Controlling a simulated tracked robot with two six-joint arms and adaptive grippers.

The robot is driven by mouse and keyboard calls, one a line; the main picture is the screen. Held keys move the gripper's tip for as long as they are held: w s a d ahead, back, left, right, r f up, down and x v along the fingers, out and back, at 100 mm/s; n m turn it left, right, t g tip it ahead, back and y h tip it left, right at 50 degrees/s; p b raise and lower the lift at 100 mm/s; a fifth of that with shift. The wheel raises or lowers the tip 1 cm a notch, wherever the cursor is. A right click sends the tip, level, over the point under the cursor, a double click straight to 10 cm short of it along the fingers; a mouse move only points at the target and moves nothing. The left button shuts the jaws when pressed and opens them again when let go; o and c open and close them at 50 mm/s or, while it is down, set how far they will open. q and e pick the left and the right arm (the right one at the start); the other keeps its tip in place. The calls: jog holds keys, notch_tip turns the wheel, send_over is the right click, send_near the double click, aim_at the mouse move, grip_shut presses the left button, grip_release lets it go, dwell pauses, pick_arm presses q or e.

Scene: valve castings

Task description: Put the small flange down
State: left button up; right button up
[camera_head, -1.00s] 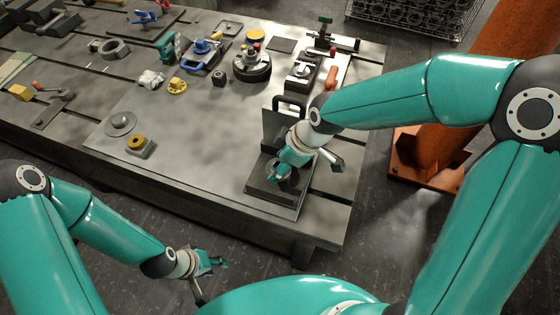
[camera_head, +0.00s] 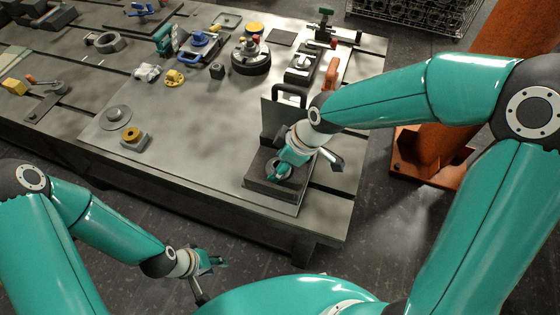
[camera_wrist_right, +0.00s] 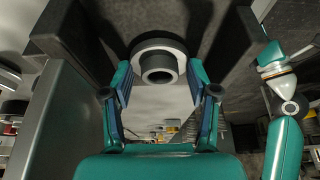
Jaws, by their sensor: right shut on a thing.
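The small flange (camera_wrist_right: 158,58) is a grey round ring with a raised hollow hub. In the right wrist view it sits between the two fingers of my right gripper (camera_wrist_right: 160,85), which is shut on it. In the head view my right gripper (camera_head: 280,170) points down over a low dark grey block (camera_head: 258,183) near the table's front right corner, and the fingers mostly hide the flange. I cannot tell whether the flange touches the block. My left gripper (camera_head: 218,262) hangs low in front of the table, away from the parts. Its finger opening is too small to judge.
A grey upright plate with a handle (camera_head: 271,115) stands just behind the block. A flat round disc (camera_head: 117,113) and a yellow-topped part (camera_head: 133,137) stand at the left. The middle front of the table (camera_head: 195,150) is clear. An orange column (camera_head: 440,140) stands at the right.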

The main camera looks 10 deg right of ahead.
jog(key=shift+f, duration=0.1)
jog(key=o, duration=1.4)
jog(key=shift+o, duration=0.2)
jog(key=shift+d+r, duration=0.2)
jog(key=shift+r, duration=0.4)
jog(key=v, duration=1)
jog(key=shift+s+r, duration=0.25)
jog(key=shift+r, duration=0.05)
jog(key=shift+s, duration=0.1)
